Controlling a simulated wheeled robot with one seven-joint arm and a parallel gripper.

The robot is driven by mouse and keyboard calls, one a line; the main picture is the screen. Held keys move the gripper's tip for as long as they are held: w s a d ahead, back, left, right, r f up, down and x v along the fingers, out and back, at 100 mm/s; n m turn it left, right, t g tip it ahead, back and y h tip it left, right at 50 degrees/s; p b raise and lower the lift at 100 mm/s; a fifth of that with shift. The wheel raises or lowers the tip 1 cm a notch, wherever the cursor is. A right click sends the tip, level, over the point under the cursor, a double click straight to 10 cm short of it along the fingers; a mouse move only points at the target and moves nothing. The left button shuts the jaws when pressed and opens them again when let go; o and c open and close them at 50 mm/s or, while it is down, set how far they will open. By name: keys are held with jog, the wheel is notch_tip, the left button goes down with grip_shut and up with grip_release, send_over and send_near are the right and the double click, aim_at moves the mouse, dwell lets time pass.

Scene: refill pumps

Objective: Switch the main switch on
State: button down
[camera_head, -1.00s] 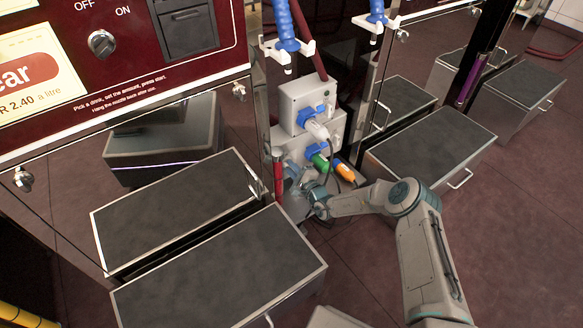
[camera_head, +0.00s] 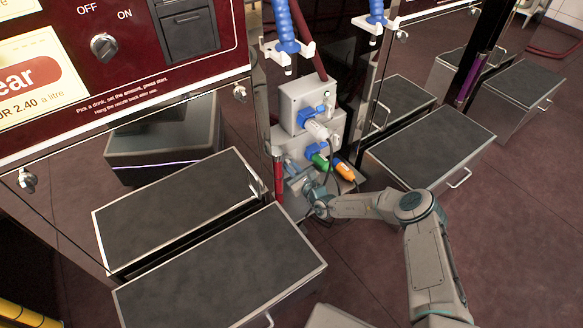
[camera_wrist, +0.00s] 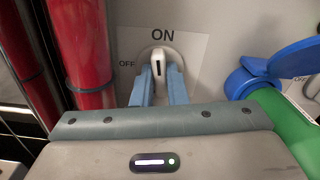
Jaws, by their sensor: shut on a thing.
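The main switch (camera_wrist: 157,62) is a pale knob on a white plate (camera_wrist: 187,48) marked ON above it and OFF to its left. The knob's handle stands upright, in line with the word ON. My gripper (camera_wrist: 160,82) has its two blue fingers closed on the sides of the knob, from below in the wrist view. In the head view my gripper (camera_head: 296,174) is low beside the grey socket boxes, and the switch itself is hidden there.
Red pipes (camera_wrist: 92,45) stand close left of the switch. A green plug (camera_wrist: 285,120) in a blue socket with a raised lid (camera_wrist: 285,58) is close on the right. An orange plug (camera_head: 344,170) and grey-topped steps (camera_head: 228,270) are nearby.

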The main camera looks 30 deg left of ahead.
jog(key=shift+f+m, duration=0.1)
jog(key=shift+m, duration=0.5)
jog(key=c, duration=1.4)
grip_release()
jog(key=shift+c, duration=0.2)
jog(key=shift+s+d+r+p, duration=0.25)
jog(key=shift+d+p, duration=0.15)
jog(key=shift+d, duration=0.1)
jog(key=p+v, duration=0.4)
jog(key=v, duration=0.9)
jog(key=shift+f+p, duration=0.2)
jog(key=shift+p, duration=0.1)
jog(key=shift+a, duration=0.15)
